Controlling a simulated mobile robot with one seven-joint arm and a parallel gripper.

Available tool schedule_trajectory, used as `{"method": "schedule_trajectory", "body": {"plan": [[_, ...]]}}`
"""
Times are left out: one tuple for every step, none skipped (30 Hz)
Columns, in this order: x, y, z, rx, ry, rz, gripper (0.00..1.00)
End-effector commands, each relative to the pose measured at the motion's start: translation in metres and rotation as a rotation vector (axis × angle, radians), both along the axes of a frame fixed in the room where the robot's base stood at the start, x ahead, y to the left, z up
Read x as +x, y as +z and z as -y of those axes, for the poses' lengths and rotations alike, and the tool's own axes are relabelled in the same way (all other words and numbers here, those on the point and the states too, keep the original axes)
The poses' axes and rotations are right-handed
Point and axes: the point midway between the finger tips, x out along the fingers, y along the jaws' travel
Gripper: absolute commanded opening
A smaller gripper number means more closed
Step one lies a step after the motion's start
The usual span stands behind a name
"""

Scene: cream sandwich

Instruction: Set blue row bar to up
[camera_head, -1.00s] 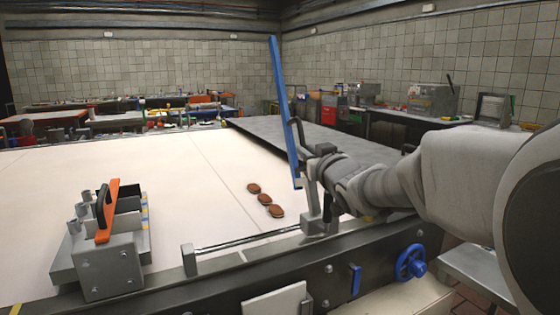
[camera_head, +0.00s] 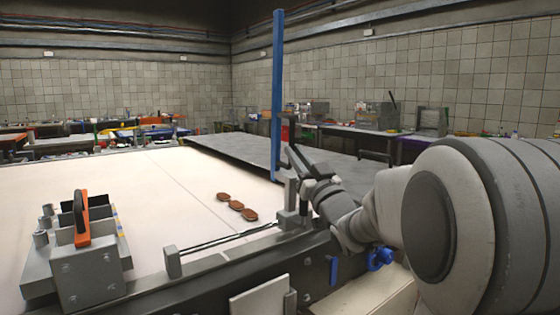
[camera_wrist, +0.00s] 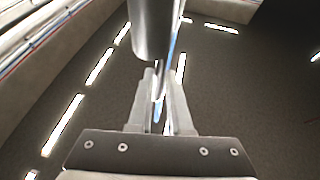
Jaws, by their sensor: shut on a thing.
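The blue row bar (camera_head: 278,95) stands upright at the near right edge of the white table, its long blue face rising above the tabletop. Its lower end is near a grey post (camera_head: 290,195) on the table's edge rail. My gripper (camera_head: 298,163) is beside the bar's lower part, to its right. In the wrist view my gripper (camera_wrist: 158,90) is shut around a grey metal part, with a thin blue strip of the bar (camera_wrist: 171,50) showing just beyond it. The exact contact is partly hidden by the grey metal cylinder (camera_wrist: 151,30).
Three brown round cookies (camera_head: 236,205) lie on the white table (camera_head: 150,190), left of the bar. A grey block fixture with an orange handle (camera_head: 82,222) sits at the left. A dark grey slab (camera_head: 310,160) lies behind the bar. A blue handwheel (camera_head: 380,258) is below my arm.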

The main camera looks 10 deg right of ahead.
Motion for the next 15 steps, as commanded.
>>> {"method": "schedule_trajectory", "body": {"plan": [[-0.003, -0.004, 0.004, 0.012, -0.002, 0.027, 0.00], [-0.005, -0.005, 0.006, 0.020, -0.002, 0.045, 0.00], [-0.008, -0.006, 0.008, 0.030, -0.002, 0.069, 0.00], [-0.010, -0.007, 0.009, 0.040, -0.002, 0.088, 0.00], [-0.013, -0.007, 0.010, 0.048, -0.001, 0.107, 0.00], [-0.016, -0.008, 0.012, 0.058, -0.001, 0.131, 0.00], [-0.018, -0.009, 0.013, 0.066, -0.001, 0.150, 0.00], [-0.020, -0.010, 0.014, 0.072, -0.001, 0.167, 0.00], [-0.023, -0.011, 0.015, 0.081, -0.001, 0.190, 0.00], [-0.025, -0.011, 0.016, 0.088, -0.002, 0.206, 0.00], [-0.027, -0.012, 0.017, 0.094, -0.001, 0.221, 0.00], [-0.029, -0.013, 0.017, 0.101, -0.001, 0.238, 0.00], [-0.030, -0.014, 0.018, 0.107, -0.001, 0.250, 0.00], [-0.032, -0.014, 0.019, 0.112, -0.001, 0.262, 0.00], [-0.033, -0.015, 0.019, 0.117, -0.002, 0.275, 0.00]]}}
